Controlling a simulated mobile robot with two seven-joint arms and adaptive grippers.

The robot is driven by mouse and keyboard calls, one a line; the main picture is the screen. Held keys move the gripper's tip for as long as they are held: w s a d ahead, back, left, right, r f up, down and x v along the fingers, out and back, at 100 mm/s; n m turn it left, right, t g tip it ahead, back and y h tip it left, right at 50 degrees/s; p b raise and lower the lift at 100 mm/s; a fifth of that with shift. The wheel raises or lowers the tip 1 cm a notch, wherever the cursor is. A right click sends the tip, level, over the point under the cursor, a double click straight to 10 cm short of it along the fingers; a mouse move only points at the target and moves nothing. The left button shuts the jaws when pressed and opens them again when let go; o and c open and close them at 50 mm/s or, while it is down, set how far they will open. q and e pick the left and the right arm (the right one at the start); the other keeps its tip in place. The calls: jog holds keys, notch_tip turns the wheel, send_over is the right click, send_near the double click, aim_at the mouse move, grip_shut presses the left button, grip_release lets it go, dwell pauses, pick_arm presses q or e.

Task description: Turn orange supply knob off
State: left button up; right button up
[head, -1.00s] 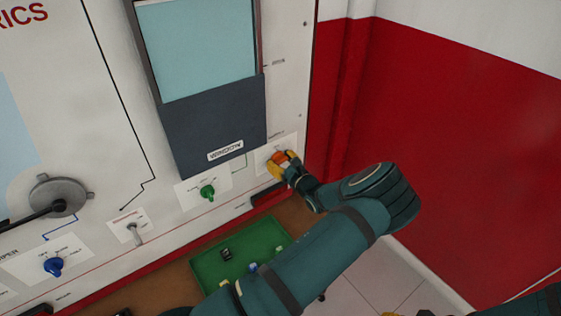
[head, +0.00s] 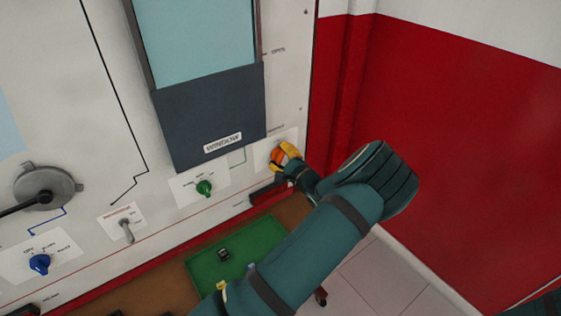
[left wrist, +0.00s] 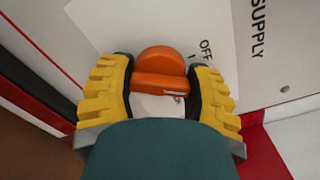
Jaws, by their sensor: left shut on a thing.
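The orange supply knob (head: 278,156) is on a white label plate at the right end of the panel. My left gripper (head: 286,155) reaches it from the lower right and is shut on it. In the left wrist view the orange knob (left wrist: 162,72) sits between the two yellow fingers of the gripper (left wrist: 163,92). The printed word OFF shows to the right of the knob, and SUPPLY stands further right. Part of the knob's plate is hidden by the gripper. My right gripper is not in view.
A green knob (head: 204,187), a toggle switch (head: 126,231) and a blue knob (head: 40,263) line the panel to the left. A dark window box (head: 210,118) is above. A green tray (head: 204,266) with small parts lies below. A red wall (head: 450,150) is at right.

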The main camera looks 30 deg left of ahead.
pick_arm(q)
jog(key=n+b, duration=0.4)
jog(key=n, duration=0.1)
jog(key=shift+f+b, duration=0.2)
jog(key=shift+b, duration=0.2)
jog(key=shift+r+n+b, duration=0.15)
jog(key=shift+n+b, duration=0.75)
jog(key=shift+b, duration=0.1)
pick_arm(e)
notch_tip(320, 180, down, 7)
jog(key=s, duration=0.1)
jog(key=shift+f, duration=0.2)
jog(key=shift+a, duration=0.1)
pick_arm(q)
jog(key=o, duration=1.2)
jog(key=v, duration=1.2)
jog(key=shift+s+d, duration=0.1)
